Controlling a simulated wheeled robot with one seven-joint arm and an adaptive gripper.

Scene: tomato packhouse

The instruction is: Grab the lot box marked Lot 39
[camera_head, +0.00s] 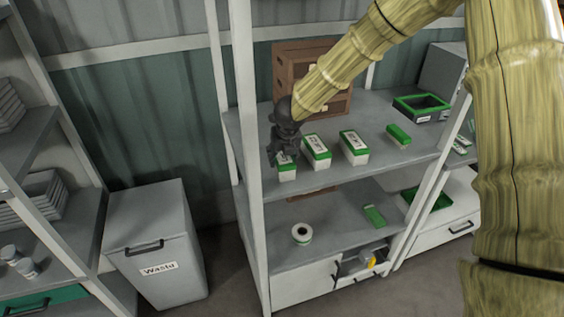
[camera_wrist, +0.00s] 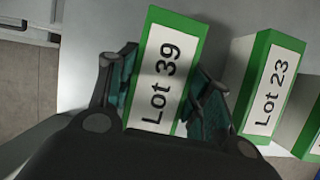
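The lot box marked Lot 39 (camera_wrist: 163,62) is white and green, with its label facing up in the wrist view. In the head view the same box (camera_head: 287,172) is the leftmost on the upper shelf (camera_head: 375,111), partly hidden under my gripper. My gripper (camera_wrist: 163,95) has its two fingers on either side of the box, one at each long side. Its hand also shows in the head view (camera_head: 284,150), above the box. The left finger is close to the box side. I cannot tell whether either pad presses on it.
A box marked Lot 23 (camera_wrist: 268,88) stands close to the right. More white and green boxes (camera_head: 354,148) and a small green box (camera_head: 398,136) stand along the shelf. A shelf post (camera_head: 246,120) rises at the left. A green-rimmed tray (camera_head: 421,106) sits farther right.

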